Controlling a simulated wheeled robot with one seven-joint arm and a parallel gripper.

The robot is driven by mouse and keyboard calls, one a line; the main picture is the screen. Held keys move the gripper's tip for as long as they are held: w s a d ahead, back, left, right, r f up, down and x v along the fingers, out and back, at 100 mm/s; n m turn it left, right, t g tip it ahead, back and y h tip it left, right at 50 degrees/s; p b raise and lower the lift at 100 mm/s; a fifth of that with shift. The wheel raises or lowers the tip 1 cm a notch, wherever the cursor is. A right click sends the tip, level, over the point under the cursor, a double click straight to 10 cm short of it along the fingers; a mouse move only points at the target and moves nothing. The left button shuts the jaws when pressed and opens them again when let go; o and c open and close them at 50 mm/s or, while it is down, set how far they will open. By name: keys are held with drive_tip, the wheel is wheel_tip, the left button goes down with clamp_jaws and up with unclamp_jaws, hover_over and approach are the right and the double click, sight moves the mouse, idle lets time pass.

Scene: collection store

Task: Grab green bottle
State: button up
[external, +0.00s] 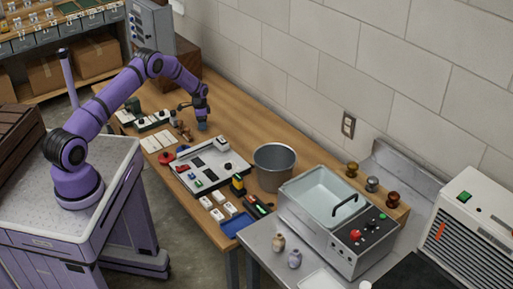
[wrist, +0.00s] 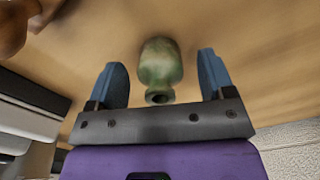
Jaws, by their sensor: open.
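A small green bottle (wrist: 160,68) with a rounded body and narrow neck shows in the wrist view, its dark mouth facing the gripper's palm. My gripper (wrist: 162,78) is open, with one blue finger on each side of the bottle. A gap shows between each finger and the bottle. In the external view my gripper (external: 202,126) is low over the wooden bench (external: 228,127). I cannot make out the bottle there; the gripper seems to hide it.
Brown figures (external: 184,132) stand just left of my gripper. A white tray of small parts (external: 208,165) lies in front of it, with a metal bucket (external: 274,168) to the right. The block wall (external: 290,55) runs behind. Bare bench lies right of the gripper.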

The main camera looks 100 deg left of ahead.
drive_tip(key=shift+f, duration=0.45)
drive_tip(key=c, duration=1)
drive_tip(key=shift+c, duration=0.2)
drive_tip(key=shift+r, duration=0.2)
